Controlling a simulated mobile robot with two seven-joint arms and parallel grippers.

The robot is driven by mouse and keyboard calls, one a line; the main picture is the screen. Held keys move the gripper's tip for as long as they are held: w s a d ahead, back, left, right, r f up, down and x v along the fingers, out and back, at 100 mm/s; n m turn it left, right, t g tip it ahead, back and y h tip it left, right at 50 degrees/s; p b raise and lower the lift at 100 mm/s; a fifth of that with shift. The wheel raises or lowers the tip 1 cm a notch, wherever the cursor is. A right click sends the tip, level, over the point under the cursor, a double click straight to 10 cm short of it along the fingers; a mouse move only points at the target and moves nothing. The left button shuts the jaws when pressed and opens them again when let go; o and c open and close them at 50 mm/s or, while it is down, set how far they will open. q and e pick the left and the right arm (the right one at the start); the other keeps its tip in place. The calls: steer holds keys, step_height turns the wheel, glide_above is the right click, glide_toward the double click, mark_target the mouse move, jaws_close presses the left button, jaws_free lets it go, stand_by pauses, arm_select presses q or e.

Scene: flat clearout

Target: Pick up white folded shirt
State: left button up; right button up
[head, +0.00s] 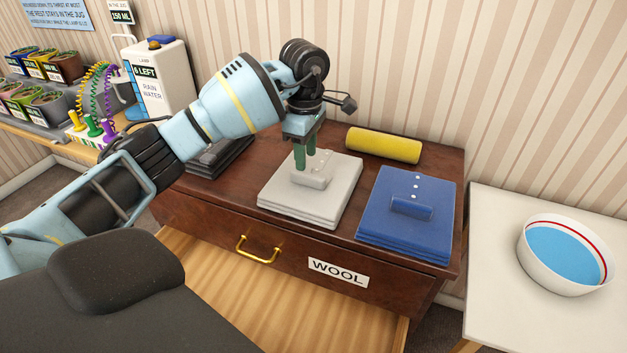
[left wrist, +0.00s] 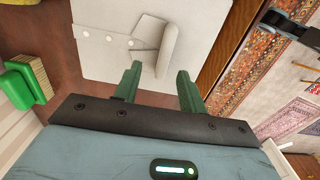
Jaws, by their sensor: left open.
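The white folded shirt (head: 310,190) lies flat on top of the brown wooden dresser (head: 220,203), with a raised collar roll (head: 311,177) and small buttons. My left gripper (head: 305,158) points down just above the shirt, by the collar roll. In the left wrist view the green fingers of the left gripper (left wrist: 158,82) are apart, and the shirt (left wrist: 105,62) lies beyond them. The collar roll (left wrist: 168,48) shows ahead, between the finger lines. Nothing is held. I cannot tell whether the fingertips touch the cloth. My right gripper is not in view.
A blue folded shirt (head: 405,220) lies right of the white one, and a yellow roll (head: 383,145) lies behind. A dark folded item (head: 218,157) is partly hidden by my left arm. The WOOL drawer (head: 338,273) is below. A basin (head: 565,254) stands on the right table.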

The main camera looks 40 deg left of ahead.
mark_target(308, 173)
arm_select(q)
steer(key=f, duration=0.4)
steer(key=shift+s+d+f, duration=0.25)
steer(key=shift+d+f, duration=0.15)
jaws_close()
